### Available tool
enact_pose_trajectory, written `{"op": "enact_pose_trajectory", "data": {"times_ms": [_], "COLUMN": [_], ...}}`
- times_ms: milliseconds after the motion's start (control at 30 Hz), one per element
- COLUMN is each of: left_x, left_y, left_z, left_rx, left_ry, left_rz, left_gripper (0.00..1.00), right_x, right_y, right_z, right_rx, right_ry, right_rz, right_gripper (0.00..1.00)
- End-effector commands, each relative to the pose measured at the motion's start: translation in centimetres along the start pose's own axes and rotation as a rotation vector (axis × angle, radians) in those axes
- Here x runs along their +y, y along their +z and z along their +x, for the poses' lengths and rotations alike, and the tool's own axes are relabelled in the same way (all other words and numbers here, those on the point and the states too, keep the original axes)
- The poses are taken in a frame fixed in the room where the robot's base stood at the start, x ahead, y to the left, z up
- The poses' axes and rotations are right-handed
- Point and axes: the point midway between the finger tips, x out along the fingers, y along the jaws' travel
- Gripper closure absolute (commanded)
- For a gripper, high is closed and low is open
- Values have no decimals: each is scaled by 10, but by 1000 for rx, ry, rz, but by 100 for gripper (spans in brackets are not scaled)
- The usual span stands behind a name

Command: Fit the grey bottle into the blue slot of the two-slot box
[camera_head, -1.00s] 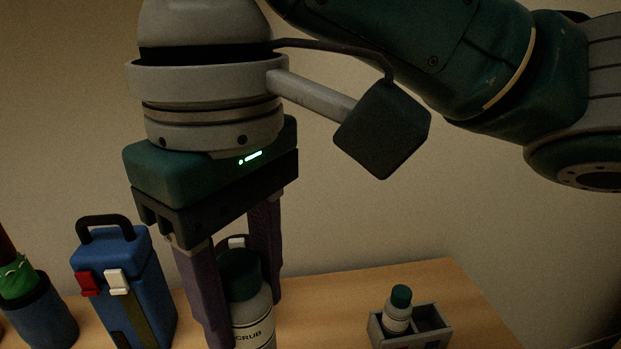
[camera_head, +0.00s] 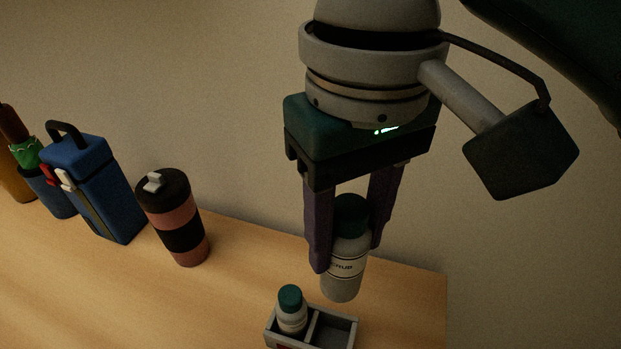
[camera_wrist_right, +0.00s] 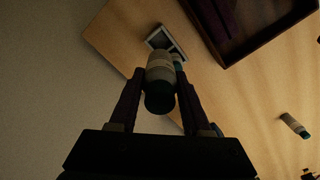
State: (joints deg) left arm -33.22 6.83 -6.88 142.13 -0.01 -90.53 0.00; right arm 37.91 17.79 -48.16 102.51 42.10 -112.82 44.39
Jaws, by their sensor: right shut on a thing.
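The grey bottle (camera_head: 344,274), with a dark green cap and a label, is held upright between the fingers of my right gripper (camera_head: 345,225). It also shows in the right wrist view (camera_wrist_right: 160,72), between the fingers (camera_wrist_right: 158,95). The bottle is in the air above and behind the two-slot box (camera_head: 350,330), apart from it as far as I can see. The box's left slot holds a smaller white bottle with a green cap (camera_head: 291,312); the right slot looks empty. The slot colours are mostly hidden. My left gripper is not in view.
A pink and black tumbler (camera_head: 178,222), a blue lunch box (camera_head: 95,190) and a blue cup with a green figure (camera_head: 52,190) stand to the left. In the wrist view are a dark tray (camera_wrist_right: 240,30) and a lying bottle (camera_wrist_right: 292,125). The table's right edge is near the box.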

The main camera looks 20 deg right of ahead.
Motion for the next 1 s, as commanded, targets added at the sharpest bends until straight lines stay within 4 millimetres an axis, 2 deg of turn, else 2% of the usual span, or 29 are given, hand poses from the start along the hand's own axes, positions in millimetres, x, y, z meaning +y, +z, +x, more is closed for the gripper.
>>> {"op": "enact_pose_trajectory", "data": {"times_ms": [33, 200, 300, 400, 567, 800, 1000], "left_x": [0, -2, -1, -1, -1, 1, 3], "left_y": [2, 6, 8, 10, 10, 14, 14], "left_z": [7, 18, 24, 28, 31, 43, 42], "left_rx": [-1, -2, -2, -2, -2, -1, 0], "left_ry": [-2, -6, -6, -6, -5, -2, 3], "left_rz": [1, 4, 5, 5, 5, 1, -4], "left_gripper": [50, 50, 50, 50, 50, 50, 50], "right_x": [1, 1, 0, 0, 0, 0, 0], "right_y": [1, 1, 1, 1, 0, 0, 0], "right_z": [20, 71, 96, 114, 127, 163, 167], "right_rx": [-6, -5, -3, -2, 1, 0, 2], "right_ry": [2, 2, 2, 2, 1, 1, 1], "right_rz": [2, 1, 0, -1, -1, -1, -2], "right_gripper": [100, 100, 100, 100, 100, 100, 100]}}
